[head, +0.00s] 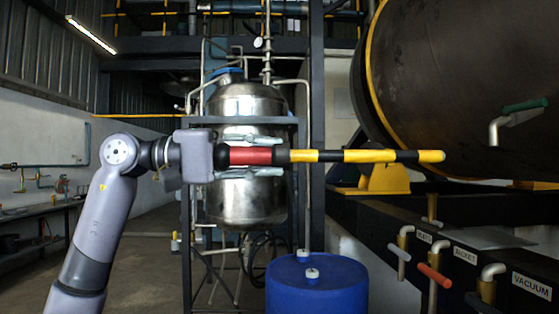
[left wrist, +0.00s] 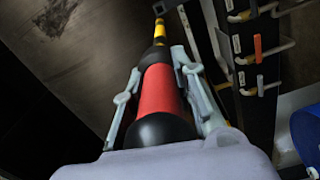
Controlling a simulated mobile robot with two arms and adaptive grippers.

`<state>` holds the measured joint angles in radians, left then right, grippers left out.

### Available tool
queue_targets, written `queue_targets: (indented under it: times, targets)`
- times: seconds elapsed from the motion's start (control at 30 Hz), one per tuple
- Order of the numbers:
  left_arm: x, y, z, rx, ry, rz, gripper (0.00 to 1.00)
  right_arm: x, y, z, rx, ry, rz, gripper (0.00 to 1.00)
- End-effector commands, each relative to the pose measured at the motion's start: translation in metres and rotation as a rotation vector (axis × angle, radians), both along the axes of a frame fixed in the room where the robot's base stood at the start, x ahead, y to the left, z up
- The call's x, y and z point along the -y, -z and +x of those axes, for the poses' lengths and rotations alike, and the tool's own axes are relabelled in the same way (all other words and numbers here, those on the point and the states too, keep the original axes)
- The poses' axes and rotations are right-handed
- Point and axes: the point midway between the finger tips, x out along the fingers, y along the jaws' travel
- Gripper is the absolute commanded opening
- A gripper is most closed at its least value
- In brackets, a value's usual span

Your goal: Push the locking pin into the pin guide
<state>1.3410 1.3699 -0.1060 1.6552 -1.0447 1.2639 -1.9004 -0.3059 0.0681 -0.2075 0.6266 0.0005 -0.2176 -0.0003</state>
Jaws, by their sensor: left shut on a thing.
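The locking pin (head: 367,156) has a red grip, black collars and a yellow-and-black striped rod with a rounded yellow tip. In the head view it lies nearly level, pointing right. My left gripper (head: 272,157) is shut on its red grip, one finger above and one below. In the left wrist view the pin (left wrist: 160,90) runs away between the fingers of my left gripper (left wrist: 160,72). Near its far end is a dark square-edged piece (left wrist: 168,6); I cannot tell if this is the pin guide or if they touch. My right gripper is not in view.
A large dark drum (head: 455,85) fills the upper right, with a yellow support (head: 385,180) below it. Several valve handles stand out from the labelled panel (head: 465,255). A steel vessel (head: 245,205) and a blue barrel (head: 318,290) stand in the middle.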

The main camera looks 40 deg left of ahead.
Motion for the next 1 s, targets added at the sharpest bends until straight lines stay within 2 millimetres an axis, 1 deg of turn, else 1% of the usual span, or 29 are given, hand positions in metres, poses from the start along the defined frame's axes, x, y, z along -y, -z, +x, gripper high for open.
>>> queue_targets:
  times: [0.13,0.53,0.7,1.0]
  targets:
    - [-0.010,0.000,-0.011,0.007,-0.004,-0.004,0.00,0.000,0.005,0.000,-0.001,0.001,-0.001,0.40]
    - [-0.031,0.000,-0.035,0.006,-0.002,-0.004,0.00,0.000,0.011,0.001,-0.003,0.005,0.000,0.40]
    - [-0.034,-0.001,-0.039,0.006,-0.001,-0.003,0.00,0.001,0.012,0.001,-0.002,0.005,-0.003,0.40]
    - [-0.034,-0.002,-0.039,0.006,-0.001,-0.003,0.00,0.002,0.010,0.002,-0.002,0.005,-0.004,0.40]
